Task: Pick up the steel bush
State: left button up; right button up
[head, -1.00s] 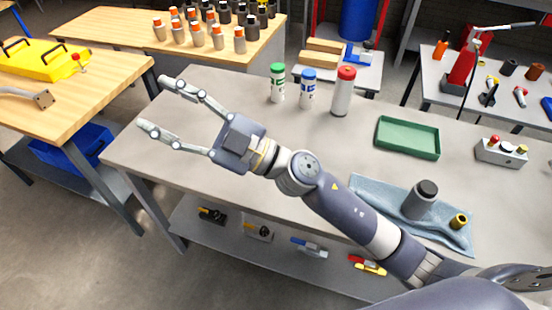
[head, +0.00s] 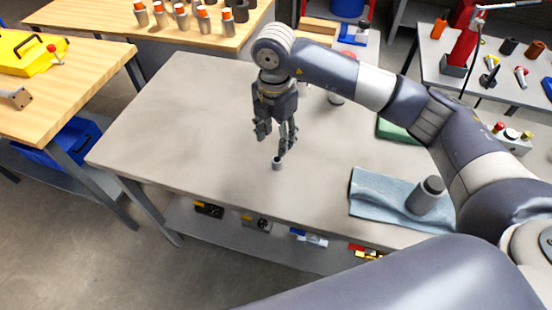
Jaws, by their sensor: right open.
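The steel bush (head: 277,163) is a small grey cylinder standing upright on the bare grey bench top (head: 190,125), near its middle. My right gripper (head: 273,144) points down just above it. Its fingers are apart and nothing shows between them. The fingertips are very close to the bush; I cannot tell whether any touches it. My left gripper is not in view.
A blue cloth (head: 375,195) with a large dark-topped grey cylinder (head: 427,195) lies right of the bush. My right arm partly covers the green tray (head: 391,130) and the bottles at the back. The bench's left side is clear.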

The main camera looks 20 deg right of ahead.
send_over(277, 159)
jog(key=f, duration=0.4)
jog(key=shift+s+a+f+p, duration=0.1)
jog(key=shift+a+f+p, duration=0.2)
jog(key=shift+p, duration=0.1)
jog(key=f, duration=0.1)
jog(key=f+p, duration=0.1)
jog(key=f, duration=0.1)
jog(key=f+p, duration=0.1)
jog(key=shift+d+f, duration=0.3)
jog(key=shift+f, duration=0.3)
grip_shut()
